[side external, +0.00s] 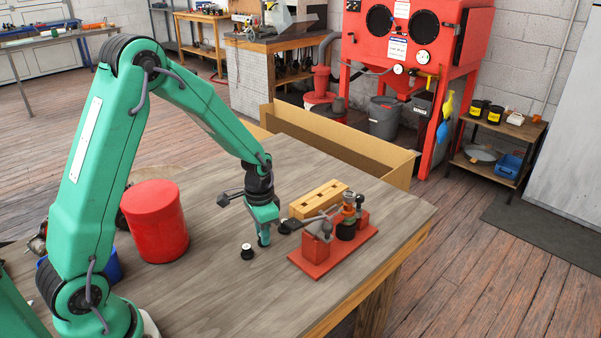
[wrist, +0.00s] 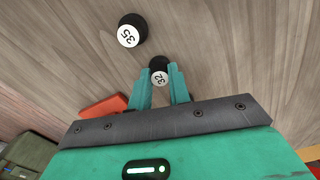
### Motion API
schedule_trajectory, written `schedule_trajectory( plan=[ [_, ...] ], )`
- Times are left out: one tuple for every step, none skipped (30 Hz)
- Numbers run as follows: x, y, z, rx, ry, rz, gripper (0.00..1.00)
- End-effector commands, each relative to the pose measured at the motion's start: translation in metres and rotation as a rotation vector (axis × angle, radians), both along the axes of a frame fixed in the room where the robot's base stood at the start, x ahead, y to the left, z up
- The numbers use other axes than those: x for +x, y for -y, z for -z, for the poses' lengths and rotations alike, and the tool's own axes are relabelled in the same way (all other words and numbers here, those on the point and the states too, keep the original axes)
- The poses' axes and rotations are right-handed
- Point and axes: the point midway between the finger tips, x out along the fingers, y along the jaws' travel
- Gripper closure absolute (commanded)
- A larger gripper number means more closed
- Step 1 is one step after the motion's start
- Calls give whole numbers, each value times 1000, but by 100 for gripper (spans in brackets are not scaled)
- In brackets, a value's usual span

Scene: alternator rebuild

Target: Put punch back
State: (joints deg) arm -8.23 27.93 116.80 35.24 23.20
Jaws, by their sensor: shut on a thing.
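My gripper (side external: 264,242) points down, low over the wooden bench, left of the red fixture. In the wrist view its two green fingers (wrist: 160,75) are shut on a black round piece with a white face marked 32 (wrist: 159,77). I take this as the punch; most of it is hidden by the fingers, and I cannot tell whether it touches the bench. A second black piece, marked 35 (wrist: 132,31), stands on the bench close beside it, apart from the fingers; it also shows in the side view (side external: 247,252). A pale wooden block with dark slots (side external: 318,198) lies behind the fixture.
The red fixture (side external: 333,253) with its metal lever stands close right of my gripper. A red canister (side external: 155,222) stands at left. The bench (side external: 300,312) is clear in front. A cardboard box (side external: 345,145) stands beyond the bench's back edge.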

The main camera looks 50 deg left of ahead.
Motion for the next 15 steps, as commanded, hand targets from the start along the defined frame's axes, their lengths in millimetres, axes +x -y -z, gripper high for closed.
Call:
schedule_trajectory(
  plan=[
    [0, 0, 1, 0, 0, 0, 100],
    [0, 0, 2, 0, -1, 0, 100],
    [0, 0, 3, 0, -1, 0, 100],
    [0, 0, 3, 0, -1, 0, 79],
    [0, 0, 3, 0, -1, 0, 74],
    [0, 0, 3, 0, -1, 0, 66],
    [0, 0, 3, 0, -1, 0, 60],
    [0, 0, 3, 0, -1, 0, 60],
    [0, 0, 3, 0, -1, 0, 60],
    [0, 0, 3, 0, -1, 0, 60],
    [0, 0, 3, 0, -1, 0, 60],
    [0, 0, 3, 0, 0, 0, 60],
    [0, 0, 2, 0, 0, 0, 60],
    [0, 0, 2, 0, 0, 0, 60],
    [0, 0, 2, 0, 0, 0, 60]
  ],
)
